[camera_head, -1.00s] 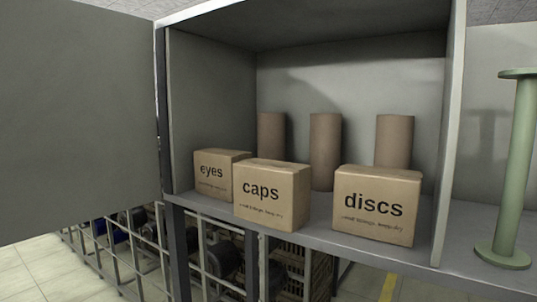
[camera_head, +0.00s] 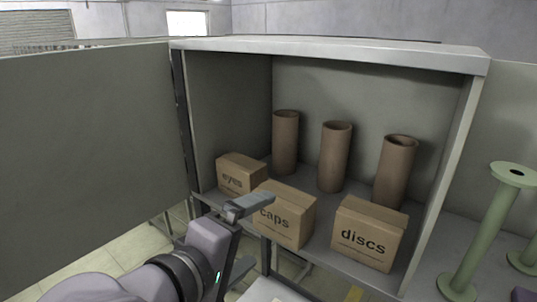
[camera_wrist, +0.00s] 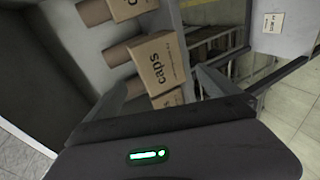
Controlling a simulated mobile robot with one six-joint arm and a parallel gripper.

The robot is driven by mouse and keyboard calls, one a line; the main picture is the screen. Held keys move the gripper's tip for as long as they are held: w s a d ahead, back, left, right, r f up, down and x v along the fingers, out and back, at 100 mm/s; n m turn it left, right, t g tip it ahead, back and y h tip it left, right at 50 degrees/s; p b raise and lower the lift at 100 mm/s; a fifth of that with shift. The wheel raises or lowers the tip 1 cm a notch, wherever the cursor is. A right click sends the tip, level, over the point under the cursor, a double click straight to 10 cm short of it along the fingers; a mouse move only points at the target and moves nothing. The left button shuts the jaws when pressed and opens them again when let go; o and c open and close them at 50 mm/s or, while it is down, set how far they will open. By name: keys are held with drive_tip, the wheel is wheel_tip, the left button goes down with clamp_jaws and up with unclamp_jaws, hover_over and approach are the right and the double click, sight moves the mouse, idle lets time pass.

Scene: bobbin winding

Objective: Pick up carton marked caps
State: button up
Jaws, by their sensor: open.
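The carton marked caps (camera_head: 286,219) is a brown box at the front of the cabinet shelf, between the eyes and discs cartons. It also shows in the wrist view (camera_wrist: 158,62), its label turned sideways. My gripper (camera_head: 246,232) is in front of the cabinet, at the lower left of the caps carton, and overlaps part of its label in the head view. In the wrist view the open fingers (camera_wrist: 158,88) spread to either side, with the caps carton ahead between and beyond them. The gripper is empty; I cannot tell its exact gap to the carton.
The eyes carton (camera_head: 240,176) stands close on the left and the discs carton (camera_head: 368,234) on the right. Several brown tubes, one of them at the middle (camera_head: 334,158), stand behind. The cabinet door (camera_head: 90,150) is open at left. A green spool (camera_head: 487,232) stands at right.

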sight(274, 219)
drive_tip(key=p+x, duration=0.1)
drive_tip(key=x, duration=0.6)
drive_tip(key=shift+w, duration=0.25)
drive_tip(key=shift+s, duration=0.1)
drive_tip(key=c, duration=1.3)
